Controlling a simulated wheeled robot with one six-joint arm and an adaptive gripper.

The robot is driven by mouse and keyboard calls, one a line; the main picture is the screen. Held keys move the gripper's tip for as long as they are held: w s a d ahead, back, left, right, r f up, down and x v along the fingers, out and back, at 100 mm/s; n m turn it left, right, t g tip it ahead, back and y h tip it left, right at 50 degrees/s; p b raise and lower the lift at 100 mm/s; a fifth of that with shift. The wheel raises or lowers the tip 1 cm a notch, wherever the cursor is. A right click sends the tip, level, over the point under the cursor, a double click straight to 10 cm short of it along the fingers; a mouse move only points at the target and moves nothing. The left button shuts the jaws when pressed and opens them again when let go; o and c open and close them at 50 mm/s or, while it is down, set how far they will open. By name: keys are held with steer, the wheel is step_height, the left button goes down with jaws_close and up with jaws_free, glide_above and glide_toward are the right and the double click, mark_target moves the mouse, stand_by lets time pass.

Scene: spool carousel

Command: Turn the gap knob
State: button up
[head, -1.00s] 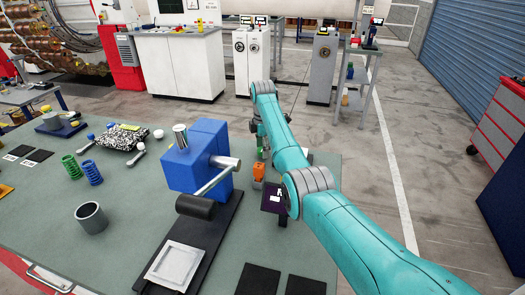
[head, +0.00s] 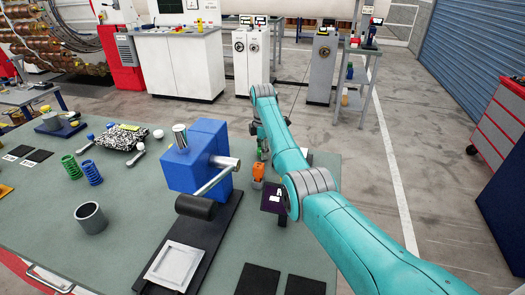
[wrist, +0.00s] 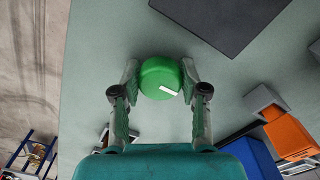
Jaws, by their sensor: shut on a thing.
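A round green knob (wrist: 161,78) with a short white mark on its top sits between my fingers in the wrist view. The white mark slants slightly, lower on its right end. My gripper (wrist: 161,82) is shut on the knob, one finger pad on each side. In the head view my arm hides most of the gripper, beyond the blue machine (head: 197,160) on the bench. What lies under the knob is hidden.
An orange and grey piece (wrist: 287,135) is to the right of my fingers in the wrist view. A dark flat plate (wrist: 222,18) lies above the knob there. The bench (head: 120,235) also holds green and blue springs and a grey cup (head: 91,217).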

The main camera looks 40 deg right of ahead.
steer(key=m, duration=0.5)
steer(key=shift+m, duration=0.3)
steer(key=m, duration=0.5)
steer(key=shift+m, duration=0.3)
steer(key=m, duration=0.5)
steer(key=shift+a, duration=0.1)
steer(key=m, duration=0.5)
steer(key=o, duration=1.1)
